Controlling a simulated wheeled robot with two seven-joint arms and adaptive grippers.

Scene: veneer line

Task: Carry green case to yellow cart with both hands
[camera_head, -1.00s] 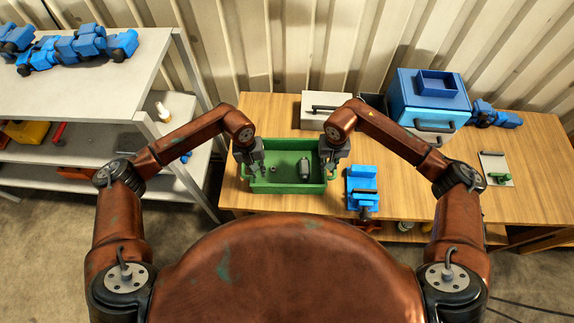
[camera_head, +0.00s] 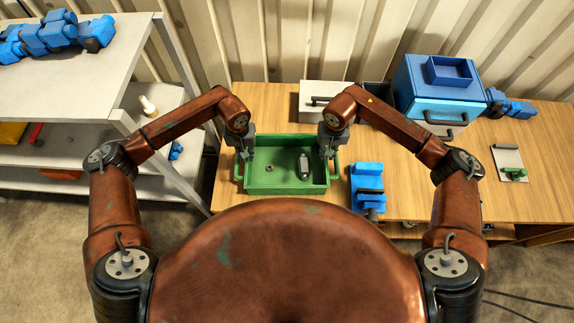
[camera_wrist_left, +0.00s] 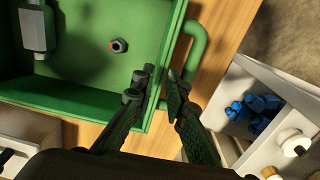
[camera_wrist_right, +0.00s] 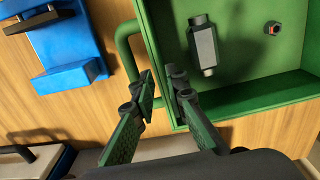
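The green case (camera_head: 288,190) stands on the wooden table, a shallow open tray with a loop handle at each end. A grey part (camera_head: 304,166) and a small nut (camera_head: 269,167) lie inside it. My left gripper (camera_head: 247,154) is at the case's left end; in the left wrist view its fingers (camera_wrist_left: 160,82) are partly open astride the rim, beside the handle (camera_wrist_left: 197,48). My right gripper (camera_head: 327,153) is at the right end; in the right wrist view its fingers (camera_wrist_right: 160,80) straddle that rim likewise, beside the handle (camera_wrist_right: 123,48). Firm contact cannot be seen. The yellow cart is not identifiable.
A blue vise (camera_head: 367,185) stands close right of the case. A white box (camera_head: 315,96) is behind it, and a blue cabinet (camera_head: 440,90) is at the back right. A grey shelf unit (camera_head: 90,75) stands left of the table.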

